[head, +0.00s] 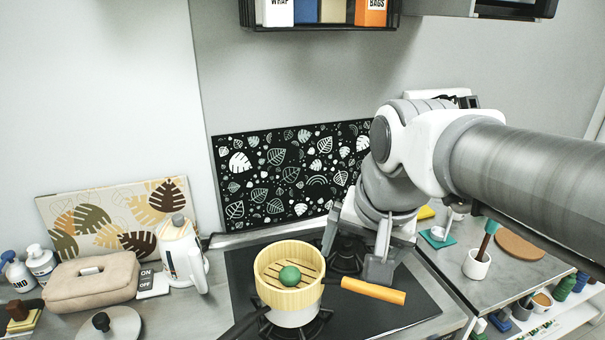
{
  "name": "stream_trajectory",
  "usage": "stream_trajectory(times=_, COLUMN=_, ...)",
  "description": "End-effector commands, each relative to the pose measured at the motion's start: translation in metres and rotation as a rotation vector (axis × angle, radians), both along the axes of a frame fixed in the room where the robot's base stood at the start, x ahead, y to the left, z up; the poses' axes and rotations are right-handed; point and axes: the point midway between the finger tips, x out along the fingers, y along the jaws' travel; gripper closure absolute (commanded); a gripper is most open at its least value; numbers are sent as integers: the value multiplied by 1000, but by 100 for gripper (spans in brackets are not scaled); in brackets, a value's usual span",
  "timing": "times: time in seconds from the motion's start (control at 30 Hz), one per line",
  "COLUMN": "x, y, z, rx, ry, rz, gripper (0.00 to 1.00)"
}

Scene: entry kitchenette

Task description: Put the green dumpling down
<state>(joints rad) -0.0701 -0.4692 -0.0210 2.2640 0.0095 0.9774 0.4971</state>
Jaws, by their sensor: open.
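The green dumpling (289,275) is a small round ball. It lies inside a yellow slatted steamer basket (264,293), which sits on a white pot on the black hob. My gripper (353,256) is open, to the right of the basket and apart from the dumpling. One finger is near the back right of the basket, and the other is farther right. Nothing shows between the fingers.
An orange cylinder (373,290) lies just right of the basket, below my gripper. The pot's dark handle (243,325) points to the front left. A white kettle (180,250) and a beige case (92,282) stand left of the hob (400,317). A white cup (476,265) is on the right counter.

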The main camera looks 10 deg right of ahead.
Motion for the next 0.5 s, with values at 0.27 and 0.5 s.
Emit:
stream_trajectory(times=0.27, x=-49, y=-13, z=-17, rx=-167, ry=-105, rz=306, gripper=4)
stream_trajectory(times=0.5, x=-61, y=-16, z=-24, rx=-226, ry=-130, rz=400, gripper=4)
